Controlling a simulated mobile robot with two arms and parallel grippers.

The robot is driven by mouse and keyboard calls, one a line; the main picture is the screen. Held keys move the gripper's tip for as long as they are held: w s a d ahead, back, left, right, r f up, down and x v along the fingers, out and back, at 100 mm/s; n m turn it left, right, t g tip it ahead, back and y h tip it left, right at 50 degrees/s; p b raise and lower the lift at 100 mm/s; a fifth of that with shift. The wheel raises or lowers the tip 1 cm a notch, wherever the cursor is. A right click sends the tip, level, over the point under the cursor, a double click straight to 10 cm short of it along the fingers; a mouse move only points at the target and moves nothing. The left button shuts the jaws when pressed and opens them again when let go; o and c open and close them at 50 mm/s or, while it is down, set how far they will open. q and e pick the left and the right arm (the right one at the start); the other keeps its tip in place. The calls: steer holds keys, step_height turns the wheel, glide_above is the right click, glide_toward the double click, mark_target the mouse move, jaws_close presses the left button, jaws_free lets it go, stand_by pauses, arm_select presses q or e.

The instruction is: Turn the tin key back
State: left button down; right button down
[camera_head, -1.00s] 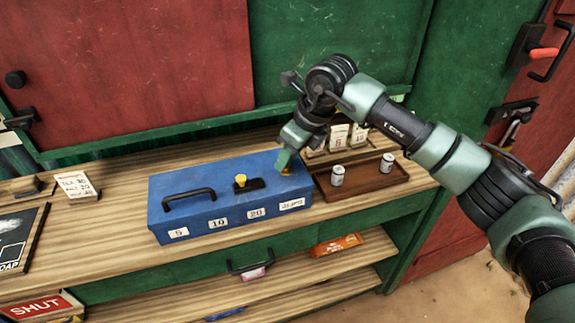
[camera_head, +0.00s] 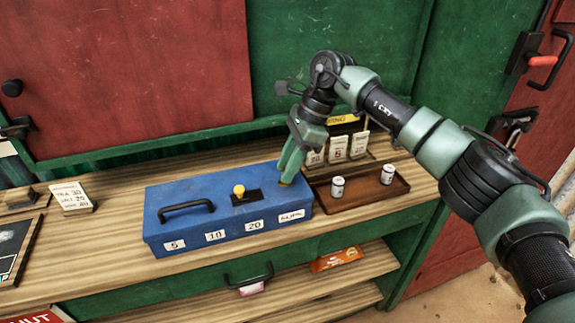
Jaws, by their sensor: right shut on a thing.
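The blue tin (camera_head: 215,208) stands on the wooden counter, its lid down. It has a black handle, a yellow knob (camera_head: 239,190) on a black plate, and labels along its front. My right gripper (camera_head: 287,178) reaches down to the right end of the lid. Its green fingers are shut on the tin key there. The key is mostly hidden by the fingers, so its angle cannot be made out. My left gripper is not in view.
A brown tray (camera_head: 362,198) with two small white canisters (camera_head: 338,187) stands just right of the tin. Several price cards (camera_head: 338,150) stand behind it. A white card (camera_head: 72,197) is at the left. A shelf with an orange packet (camera_head: 336,259) lies below.

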steer(key=shift+n, duration=0.6)
steer(key=c, duration=1.1)
jaws_free()
steer(key=v, duration=0.7)
steer(key=shift+w+d+r+b, duration=0.2)
steer(key=shift+w+r+b, duration=0.05)
steer(key=shift+r+b, duration=0.1)
